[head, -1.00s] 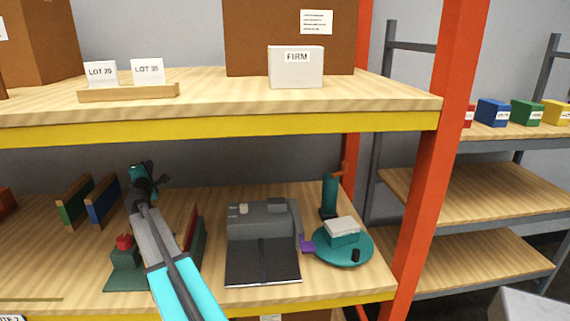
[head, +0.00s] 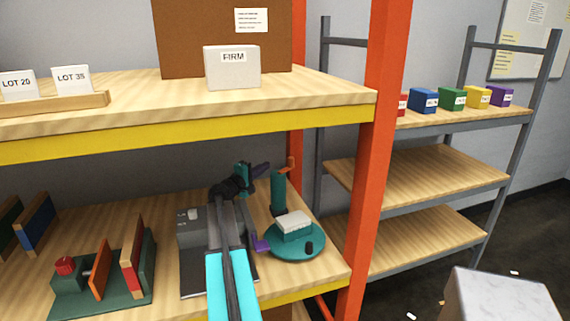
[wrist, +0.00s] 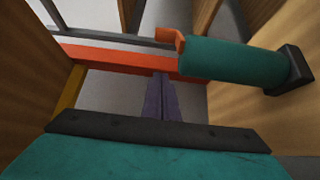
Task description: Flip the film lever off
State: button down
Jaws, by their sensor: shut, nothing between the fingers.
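No part is labelled as the film lever, and I cannot tell for sure which part it is. The grey plotter (head: 190,240) stands on the lower shelf, with a small pale knob (head: 194,214) on its top left; my arm hides much of it. Right of it stands a teal cylinder (head: 278,193) with an orange arm (head: 290,165) on top. In the wrist view the cylinder (wrist: 232,62) lies sideways, its orange arm (wrist: 172,42) at its left end. My gripper (head: 267,168) is above and behind the plotter, left of the orange arm. Its purple fingers (wrist: 161,78) are shut and empty, apart from the cylinder.
A teal round base (head: 297,254) carries a pale block (head: 294,226), with a purple tab (head: 262,246) at its left. A green stand with a red knob (head: 64,265) is at left. The yellow-edged upper shelf (head: 180,133) is overhead; the orange post (head: 372,180) is at right.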

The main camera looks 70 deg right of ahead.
dwell(0.4)
jog(key=shift+p+x, duration=1.7)
jog(key=shift+x, duration=3.25)
jog(key=shift+s+a+p, duration=0.4)
jog(key=shift+s+a, duration=0.15)
jog(key=shift+s, duration=0.2)
jog(key=shift+s+a+p, duration=0.4)
jog(key=shift+s+a, duration=0.15)
jog(key=shift+s, duration=0.25)
jog(key=shift+w+f, duration=0.1)
